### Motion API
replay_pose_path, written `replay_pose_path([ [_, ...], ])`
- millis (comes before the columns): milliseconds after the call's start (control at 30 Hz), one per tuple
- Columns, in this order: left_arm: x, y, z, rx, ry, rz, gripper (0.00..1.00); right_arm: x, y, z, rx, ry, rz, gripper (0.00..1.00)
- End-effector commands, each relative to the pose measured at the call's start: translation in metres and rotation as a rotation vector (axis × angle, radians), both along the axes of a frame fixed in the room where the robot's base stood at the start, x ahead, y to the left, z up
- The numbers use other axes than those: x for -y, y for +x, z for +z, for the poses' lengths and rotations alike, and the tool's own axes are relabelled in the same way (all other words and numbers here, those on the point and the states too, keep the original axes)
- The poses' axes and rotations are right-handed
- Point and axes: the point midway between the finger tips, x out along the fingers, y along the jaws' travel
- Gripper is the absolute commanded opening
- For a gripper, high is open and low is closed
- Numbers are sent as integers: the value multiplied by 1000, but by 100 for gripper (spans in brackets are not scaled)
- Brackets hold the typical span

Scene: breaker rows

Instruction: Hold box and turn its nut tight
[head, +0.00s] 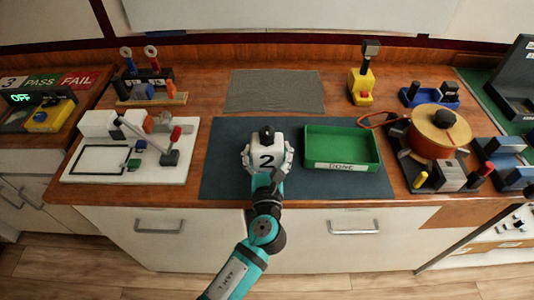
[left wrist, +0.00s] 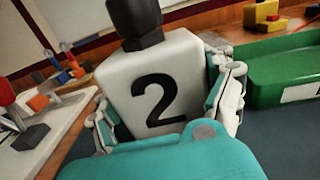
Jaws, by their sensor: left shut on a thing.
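A white box marked "2" (head: 266,153) stands upright on the dark mat. It fills the middle of the left wrist view (left wrist: 160,85). The nut's lower seat is too small to judge. My right gripper is in neither view.
A green tray labelled "DONE" (head: 343,166) stands close right of the box, and looks empty. The dark mat (head: 225,178) is bare left of the box. A white fixture board (head: 105,175) lies left. A round orange device (head: 437,125) stands right. A grey mat (head: 274,90) lies clear behind.

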Motion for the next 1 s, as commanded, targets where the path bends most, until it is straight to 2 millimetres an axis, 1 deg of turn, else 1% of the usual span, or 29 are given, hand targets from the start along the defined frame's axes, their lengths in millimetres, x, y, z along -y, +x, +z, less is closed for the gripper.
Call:
replay_pose_path([
  [433,0,16,-2,4,-1,0,27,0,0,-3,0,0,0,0],
  [1000,0,17,-5,3,0,0,27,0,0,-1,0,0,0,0],
])
